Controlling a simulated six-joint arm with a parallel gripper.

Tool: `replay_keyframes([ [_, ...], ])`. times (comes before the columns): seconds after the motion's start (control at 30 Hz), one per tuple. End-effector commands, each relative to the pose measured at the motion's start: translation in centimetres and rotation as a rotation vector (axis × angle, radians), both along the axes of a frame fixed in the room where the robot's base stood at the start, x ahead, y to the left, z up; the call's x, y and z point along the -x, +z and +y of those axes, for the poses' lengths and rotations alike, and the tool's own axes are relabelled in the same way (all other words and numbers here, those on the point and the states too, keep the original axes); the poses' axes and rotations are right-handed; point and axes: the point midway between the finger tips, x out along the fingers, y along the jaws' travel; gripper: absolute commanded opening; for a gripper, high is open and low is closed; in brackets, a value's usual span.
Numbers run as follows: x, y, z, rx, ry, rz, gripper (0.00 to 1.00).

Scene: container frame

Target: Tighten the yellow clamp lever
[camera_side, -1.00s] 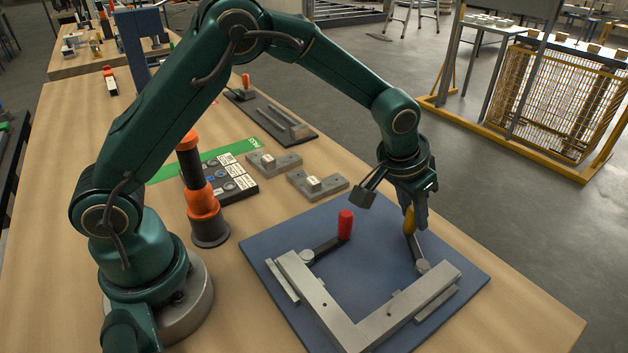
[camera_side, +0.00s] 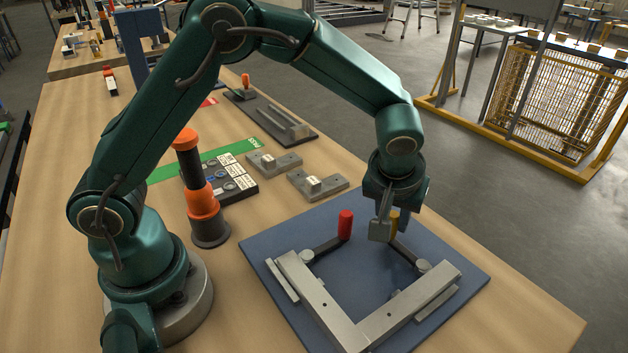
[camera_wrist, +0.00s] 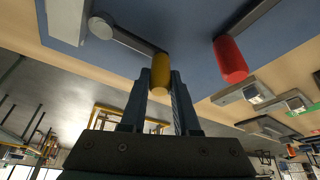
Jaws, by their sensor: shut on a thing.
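The yellow clamp lever (camera_wrist: 160,72) stands between the two fingers of my gripper (camera_wrist: 161,95) in the wrist view. In the side view my gripper (camera_side: 390,222) is shut on the yellow handle (camera_side: 395,217), which is partly hidden by the fingers. The lever's dark arm (camera_side: 405,252) runs from the handle down right to a round grey pivot (camera_side: 424,266) by the right side of the grey metal frame (camera_side: 345,325). The lever with the red handle (camera_side: 346,225) stands to the left, untouched by my gripper; it also shows in the wrist view (camera_wrist: 231,60).
The frame sits on a blue plate (camera_side: 265,248) on the wooden table. Behind the plate are two grey blocks (camera_side: 318,185), a button panel (camera_side: 236,184) and an orange-and-black post (camera_side: 203,200). The table's right edge is close beside the plate.

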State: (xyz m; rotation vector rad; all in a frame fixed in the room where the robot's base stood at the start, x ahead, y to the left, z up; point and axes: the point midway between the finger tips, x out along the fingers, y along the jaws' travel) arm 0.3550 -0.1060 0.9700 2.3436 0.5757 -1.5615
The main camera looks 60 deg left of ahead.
Motion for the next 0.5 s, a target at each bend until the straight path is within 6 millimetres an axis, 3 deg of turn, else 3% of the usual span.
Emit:
replay_keyframes([
  [0.37,0.29,-0.16,0.00,-0.001,0.007,0.010,0.00],
  [0.4,0.29,-0.16,0.00,-0.001,0.007,0.010,0.45],
  [0.43,0.28,-0.16,0.00,-0.001,0.005,0.010,0.56],
  [0.5,0.24,-0.13,-0.01,-0.001,0.005,0.008,0.60],
])
